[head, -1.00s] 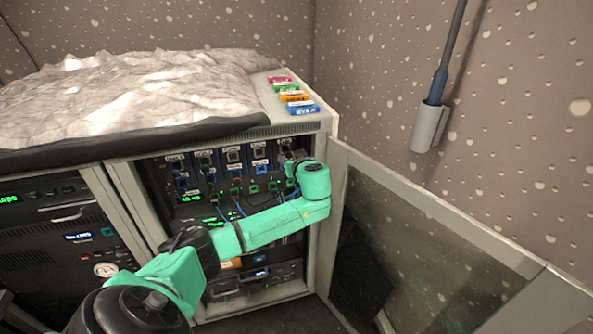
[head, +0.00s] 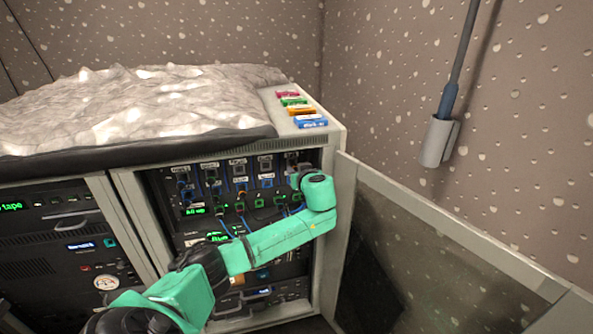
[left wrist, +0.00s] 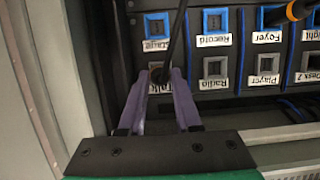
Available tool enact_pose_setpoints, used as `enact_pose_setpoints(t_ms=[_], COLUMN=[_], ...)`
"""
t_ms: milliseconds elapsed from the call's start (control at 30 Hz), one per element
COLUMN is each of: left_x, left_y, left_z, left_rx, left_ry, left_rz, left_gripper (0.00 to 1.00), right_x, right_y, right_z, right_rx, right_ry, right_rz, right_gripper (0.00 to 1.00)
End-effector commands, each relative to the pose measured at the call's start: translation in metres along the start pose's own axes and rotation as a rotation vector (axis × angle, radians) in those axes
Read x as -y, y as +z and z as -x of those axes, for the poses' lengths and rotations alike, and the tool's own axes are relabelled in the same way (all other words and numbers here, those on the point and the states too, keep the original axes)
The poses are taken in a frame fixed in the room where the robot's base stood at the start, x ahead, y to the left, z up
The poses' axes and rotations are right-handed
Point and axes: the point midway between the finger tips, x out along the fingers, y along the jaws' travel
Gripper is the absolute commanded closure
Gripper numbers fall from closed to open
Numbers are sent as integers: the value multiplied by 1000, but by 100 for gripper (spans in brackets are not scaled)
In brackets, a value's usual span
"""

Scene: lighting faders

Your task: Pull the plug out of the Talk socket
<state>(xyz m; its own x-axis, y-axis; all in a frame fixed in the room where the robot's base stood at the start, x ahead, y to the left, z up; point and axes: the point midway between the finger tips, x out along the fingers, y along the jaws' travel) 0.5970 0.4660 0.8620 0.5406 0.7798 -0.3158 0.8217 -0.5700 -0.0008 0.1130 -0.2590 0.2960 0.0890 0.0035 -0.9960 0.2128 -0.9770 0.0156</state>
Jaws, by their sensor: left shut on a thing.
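In the left wrist view, which shows the panel upside down, the Talk socket (left wrist: 154,67) is the end one of its row, its label partly covered. A dark plug (left wrist: 158,77) with a black cable (left wrist: 176,38) is at this socket. My left gripper (left wrist: 159,82) has its purple fingers on either side of the plug and is shut on it. I cannot tell how deep the plug sits. In the head view my left gripper (head: 295,180) is at the right end of the top socket row, its fingers mostly hidden. My right gripper is not in view.
Labelled sockets such as Radio (left wrist: 214,68) and Stage (left wrist: 156,25) are close by. Blue cables (head: 227,224) hang across the rack. An open glass door (head: 420,240) stands to the right. Coloured boxes (head: 310,121) lie on the cabinet top.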

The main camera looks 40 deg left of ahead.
Motion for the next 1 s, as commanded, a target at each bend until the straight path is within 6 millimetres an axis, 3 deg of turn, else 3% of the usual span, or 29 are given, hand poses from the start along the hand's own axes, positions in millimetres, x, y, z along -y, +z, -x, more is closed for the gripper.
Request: enact_pose_setpoints(t_ms=[700,1000], left_x=[0,0], left_y=[13,14], left_z=[40,42], left_rx=[2,0], left_ry=[1,0], left_rz=[0,1], left_gripper=[100,100], right_x=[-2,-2], right_y=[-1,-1], right_z=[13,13], right_rx=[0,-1], right_ry=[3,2], right_rz=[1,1], right_gripper=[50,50])
